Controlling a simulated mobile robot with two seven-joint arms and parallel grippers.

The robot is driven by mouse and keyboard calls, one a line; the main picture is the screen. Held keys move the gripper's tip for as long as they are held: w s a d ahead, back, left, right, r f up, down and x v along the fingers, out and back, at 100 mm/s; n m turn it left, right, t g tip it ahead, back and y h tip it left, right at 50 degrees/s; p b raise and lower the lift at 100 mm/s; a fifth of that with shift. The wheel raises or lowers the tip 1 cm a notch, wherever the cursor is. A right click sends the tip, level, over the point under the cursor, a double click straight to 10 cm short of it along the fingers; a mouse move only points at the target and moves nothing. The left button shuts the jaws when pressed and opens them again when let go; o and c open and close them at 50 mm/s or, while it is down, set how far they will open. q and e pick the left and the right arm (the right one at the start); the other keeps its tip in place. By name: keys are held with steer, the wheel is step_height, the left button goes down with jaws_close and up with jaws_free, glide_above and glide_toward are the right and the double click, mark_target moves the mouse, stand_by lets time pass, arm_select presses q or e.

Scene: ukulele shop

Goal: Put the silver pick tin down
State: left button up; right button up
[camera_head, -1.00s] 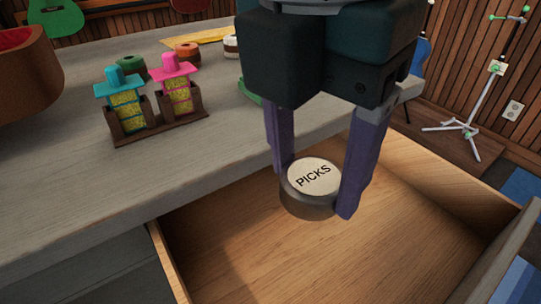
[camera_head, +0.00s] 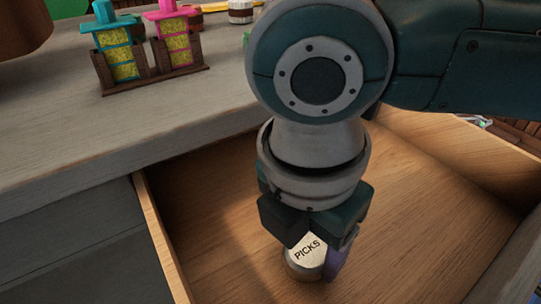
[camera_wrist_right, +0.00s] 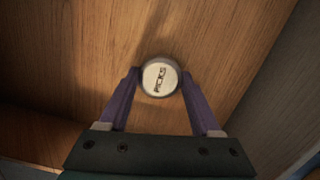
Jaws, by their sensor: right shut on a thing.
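The silver pick tin (camera_head: 305,256) is a short round tin with a pale lid marked PICKS. My right gripper (camera_head: 322,258) is shut on it, inside the open wooden drawer (camera_head: 215,225). In the right wrist view the tin (camera_wrist_right: 161,77) sits between the two purple fingertips of the right gripper (camera_wrist_right: 160,84), its lid facing the camera. The tin is low, at or close to the drawer floor; I cannot tell if it touches. My arm hides part of the tin and drawer in the head view. My left gripper is not in view.
The grey counter (camera_head: 60,150) stands behind and left of the drawer. On it are a wooden holder (camera_head: 155,80) with a teal-topped and a pink-topped shaker-like item, and a small white-and-brown jar (camera_head: 240,12). The drawer floor around the tin looks bare.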

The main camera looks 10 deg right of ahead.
mark_target(296, 260)
steer(key=shift+f, duration=0.15)
steer(key=shift+f, duration=0.1)
steer(key=o, duration=1.3)
steer(key=shift+o, duration=0.2)
step_height(296, 260, up, 12)
steer(key=a+p, duration=0.1)
steer(key=p, duration=0.4)
steer(key=shift+s+a, duration=0.15)
steer(key=shift+s, duration=0.25)
